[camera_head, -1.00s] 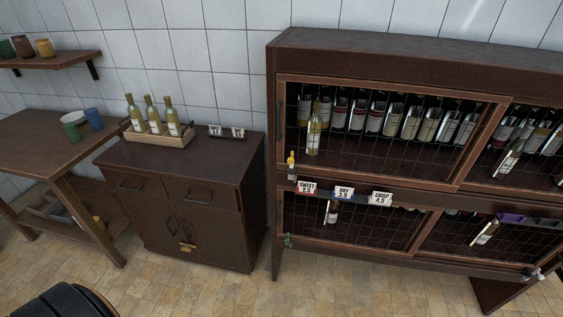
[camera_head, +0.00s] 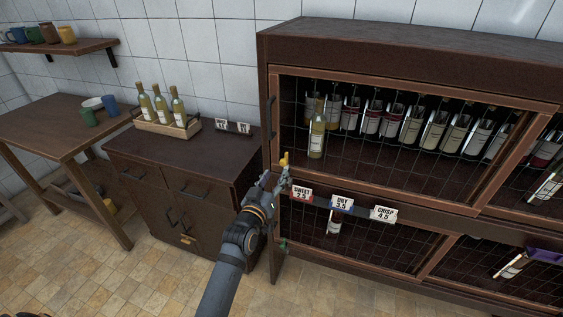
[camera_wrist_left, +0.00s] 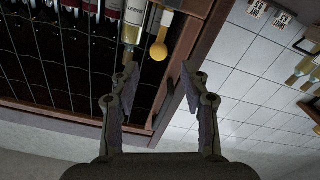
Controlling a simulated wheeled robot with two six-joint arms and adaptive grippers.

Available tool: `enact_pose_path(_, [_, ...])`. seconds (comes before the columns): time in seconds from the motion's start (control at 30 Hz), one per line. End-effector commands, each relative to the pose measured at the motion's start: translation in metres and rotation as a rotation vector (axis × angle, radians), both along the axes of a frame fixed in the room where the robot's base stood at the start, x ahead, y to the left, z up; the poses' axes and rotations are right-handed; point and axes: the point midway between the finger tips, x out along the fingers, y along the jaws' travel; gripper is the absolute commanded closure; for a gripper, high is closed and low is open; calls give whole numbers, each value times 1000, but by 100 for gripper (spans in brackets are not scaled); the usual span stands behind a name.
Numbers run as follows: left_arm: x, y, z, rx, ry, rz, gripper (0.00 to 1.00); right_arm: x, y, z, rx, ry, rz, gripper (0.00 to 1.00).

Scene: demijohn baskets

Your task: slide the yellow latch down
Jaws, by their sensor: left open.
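The yellow latch (camera_head: 285,160) is a small knob on the left post of the dark wine cabinet, at the lower left corner of the upper mesh door. In the left wrist view it is a round yellow knob (camera_wrist_left: 158,51) just beyond the fingertips, roughly between them. My left gripper (camera_head: 278,182) is close below the latch in the head view, and its fingers hide part of the post. In the left wrist view the left gripper (camera_wrist_left: 159,76) is open with nothing between its fingers. The right gripper is not in view.
Label cards (camera_head: 342,202) stick out along the cabinet's middle rail, right of my left gripper. A low brown cupboard (camera_head: 165,165) with a wooden bottle crate (camera_head: 164,128) stands to the left. Bottles (camera_head: 410,127) lie behind the upper mesh. The tiled floor (camera_head: 130,275) in front is free.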

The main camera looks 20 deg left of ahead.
Motion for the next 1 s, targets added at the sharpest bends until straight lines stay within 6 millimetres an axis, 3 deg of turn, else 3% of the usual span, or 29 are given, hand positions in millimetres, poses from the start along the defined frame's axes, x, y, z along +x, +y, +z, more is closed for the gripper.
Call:
enact_pose_path(0.1, [28,-1,4,1,-1,-1,54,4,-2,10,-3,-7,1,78])
enact_pose_path(0.3, [63,-2,2,0,1,0,54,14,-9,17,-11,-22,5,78])
enact_pose_path(0.47, [75,-2,1,0,0,0,54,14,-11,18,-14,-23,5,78])
enact_pose_path(0.7, [76,-3,0,0,0,0,54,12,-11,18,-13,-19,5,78])
enact_pose_path(0.77, [76,-3,0,0,0,0,60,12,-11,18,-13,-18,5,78])
enact_pose_path(1.0, [76,-3,0,1,0,0,92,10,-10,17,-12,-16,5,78])
